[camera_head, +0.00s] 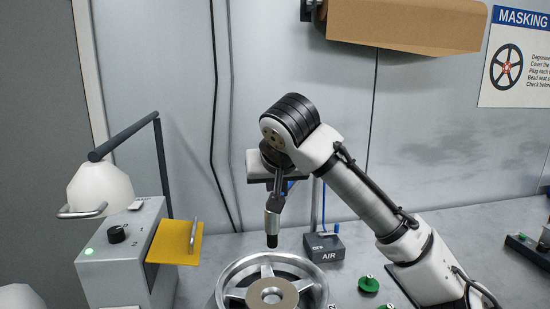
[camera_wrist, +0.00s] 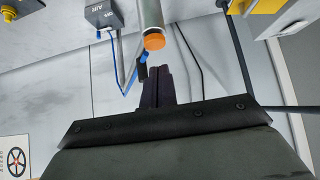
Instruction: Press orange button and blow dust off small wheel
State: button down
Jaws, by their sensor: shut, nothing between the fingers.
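A silver spoked wheel (camera_head: 225,280) lies flat at the bottom of the head view, cut off by the frame edge, with a tan hub in its middle. A grey tube with a black tip (camera_head: 272,225) points down above the wheel. In the wrist view the tube (camera_wrist: 149,13) ends in an orange button (camera_wrist: 154,42). The button does not show in the head view. My gripper (camera_wrist: 157,70) is shut and empty, its dark fingertips close to the button. I cannot tell whether they touch it. In the head view my gripper (camera_head: 278,184) is just above the tube.
A grey AIR box (camera_head: 324,247) marked OFF, with a blue hose (camera_wrist: 122,75) near it, stands behind the wheel. A grey control box (camera_head: 120,262) with a yellow panel (camera_head: 175,243) and a lamp (camera_head: 100,190) is at left. Green knobs (camera_head: 368,284) stand right of the wheel.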

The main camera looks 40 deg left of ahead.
notch_tip(320, 180, down, 2)
jog(key=shift+f, duration=0.1)
dwell(0.4)
